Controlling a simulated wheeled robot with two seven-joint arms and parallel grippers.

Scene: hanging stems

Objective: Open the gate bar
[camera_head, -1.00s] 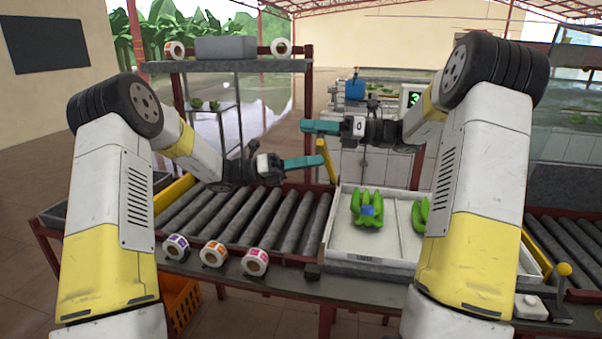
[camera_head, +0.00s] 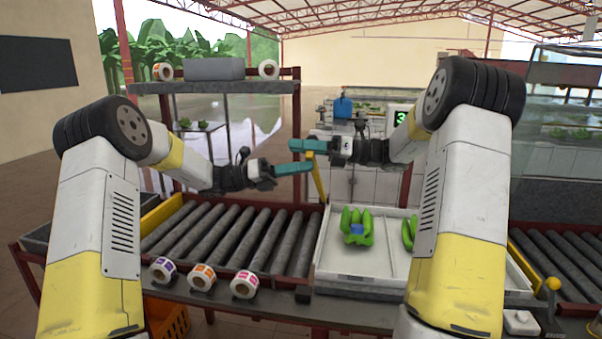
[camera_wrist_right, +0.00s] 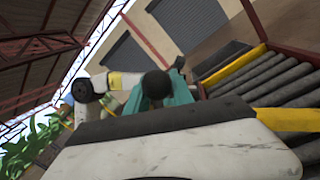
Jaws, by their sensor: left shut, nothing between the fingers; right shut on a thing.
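The yellow gate bar (camera_head: 319,183) stands steep, leaning slightly, between the roller conveyor and the white tray in the head view. My right gripper (camera_head: 293,145), with teal fingers, is shut at the bar's upper end; the fingers partly hide the contact. My left gripper (camera_head: 309,167) is shut and empty just below the right one, its fingertips close beside the bar; I cannot tell whether they touch it. In the right wrist view the white gripper body fills the bottom, and teal fingers (camera_wrist_right: 172,92) show beyond it.
The white tray (camera_head: 345,277) holds green banana clusters (camera_head: 357,236), one with a blue patch. Label rolls (camera_head: 202,277) stand along the conveyor's front edge. A shelf (camera_head: 213,88) rises behind. The conveyor rollers (camera_head: 225,232) are bare.

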